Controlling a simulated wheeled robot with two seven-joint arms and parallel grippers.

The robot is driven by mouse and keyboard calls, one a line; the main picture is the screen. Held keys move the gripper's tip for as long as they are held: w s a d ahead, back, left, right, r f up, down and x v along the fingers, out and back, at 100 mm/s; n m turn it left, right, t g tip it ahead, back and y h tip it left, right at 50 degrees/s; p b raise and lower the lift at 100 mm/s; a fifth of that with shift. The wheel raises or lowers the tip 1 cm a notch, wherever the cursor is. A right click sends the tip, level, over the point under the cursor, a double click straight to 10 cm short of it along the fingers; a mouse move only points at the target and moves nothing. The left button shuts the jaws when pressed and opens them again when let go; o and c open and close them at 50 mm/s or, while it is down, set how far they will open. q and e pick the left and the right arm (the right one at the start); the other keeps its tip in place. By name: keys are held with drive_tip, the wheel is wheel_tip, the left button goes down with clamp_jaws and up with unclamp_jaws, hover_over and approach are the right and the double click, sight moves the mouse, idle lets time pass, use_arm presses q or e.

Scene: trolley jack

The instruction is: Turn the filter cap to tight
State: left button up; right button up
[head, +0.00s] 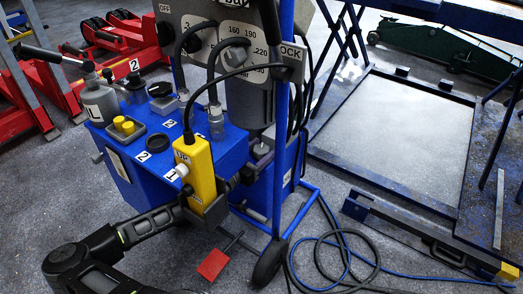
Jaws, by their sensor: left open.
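A blue tank unit (120,180) stands left of centre in the head view. On its top are a black round cap (158,142) by a "2" label, and another dark cap (160,89) farther back. Neither is marked as the filter cap, and I cannot tell how tight either is. My left arm comes in from the lower left, and my left gripper (228,187) is open at the tank's near right side. A yellow pendant (196,172) marked "UP" hangs in front of it and partly hides it. I cannot tell whether they touch. My right gripper is not in view.
Cables run up to a gauge panel (232,45). A blue lift frame (385,180) stands right.

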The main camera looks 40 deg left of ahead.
use_arm(q)
drive_tip(key=shift+c, duration=0.4)
drive_tip(key=c, duration=1)
drive_tip(key=shift+f+m+h+b, duration=0.3)
drive_tip(key=shift+h+b, duration=0.1)
drive_tip(key=shift+b, duration=0.85)
drive_tip(key=shift+r+m+h+b, duration=0.1)
drive_tip(key=shift+m+h+b, duration=0.3)
drive_tip(key=shift+h+b, duration=0.35)
drive_tip(key=shift+r+m+g+h, duration=0.15)
drive_tip(key=shift+m+g+h, duration=0.2)
drive_tip(key=shift+h, duration=0.2)
drive_tip(key=shift+r+m+h+p, duration=0.3)
drive_tip(key=shift+m+h+p, duration=0.35)
drive_tip(key=shift+h+p, duration=0.2)
drive_tip(key=m+g+h+p, duration=0.1)
drive_tip(key=h+p, duration=0.1)
drive_tip(key=shift+m+g+h, duration=0.25)
drive_tip(key=shift+m+h, duration=0.1)
drive_tip(key=shift+m, duration=0.05)
drive_tip(key=shift+f+m+g+h+p, duration=0.2)
drive_tip(key=shift+m+g+h+p, duration=0.2)
drive_tip(key=shift+h, duration=0.1)
